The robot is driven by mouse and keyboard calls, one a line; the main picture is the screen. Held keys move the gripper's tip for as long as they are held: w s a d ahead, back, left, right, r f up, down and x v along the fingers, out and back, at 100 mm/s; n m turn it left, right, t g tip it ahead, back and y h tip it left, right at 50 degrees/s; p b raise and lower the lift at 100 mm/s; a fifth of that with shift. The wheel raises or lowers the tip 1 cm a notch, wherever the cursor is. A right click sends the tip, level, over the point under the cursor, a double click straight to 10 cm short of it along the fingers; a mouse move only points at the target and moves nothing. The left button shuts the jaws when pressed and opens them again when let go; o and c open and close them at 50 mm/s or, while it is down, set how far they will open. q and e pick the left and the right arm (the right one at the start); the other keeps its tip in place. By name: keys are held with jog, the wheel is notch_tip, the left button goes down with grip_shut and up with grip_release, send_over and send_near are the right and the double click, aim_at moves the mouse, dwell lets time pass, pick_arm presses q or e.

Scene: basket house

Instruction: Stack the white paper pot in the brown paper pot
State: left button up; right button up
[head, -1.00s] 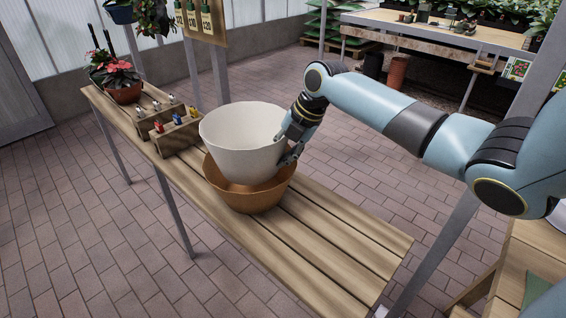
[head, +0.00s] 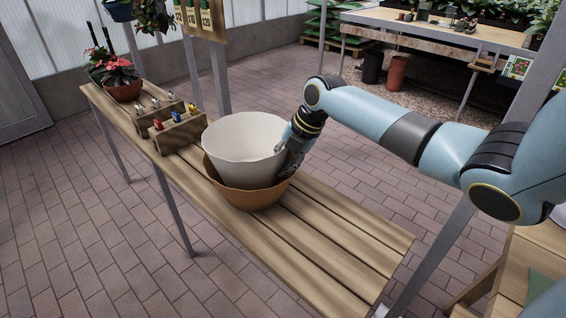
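The white paper pot (head: 245,142) is upright, with its lower part down inside the brown paper pot (head: 252,198). The brown pot stands on the slatted wooden bench (head: 335,243). My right gripper (head: 284,165) is at the right side of the white pot, with its fingers at the pot's wall and close to the brown pot's rim. It appears closed on the white pot's wall, though part of the fingers is hidden. The white pot's base is hidden inside the brown pot. My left gripper is not in view.
Wooden holders with small coloured items (head: 178,130) stand on the bench left of the pots. A potted plant with red leaves (head: 122,82) is at the bench's far end. The bench's near right part is clear. Another table (head: 440,32) stands behind.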

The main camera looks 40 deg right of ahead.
jog(key=o, duration=0.4)
jog(key=shift+r+p, duration=0.3)
jog(key=shift+r, duration=0.05)
jog(key=shift+r+p, duration=0.45)
jog(key=shift+r, duration=0.1)
jog(key=v, duration=1.1)
jog(key=shift+s+r, duration=0.15)
jog(key=shift+r, duration=0.05)
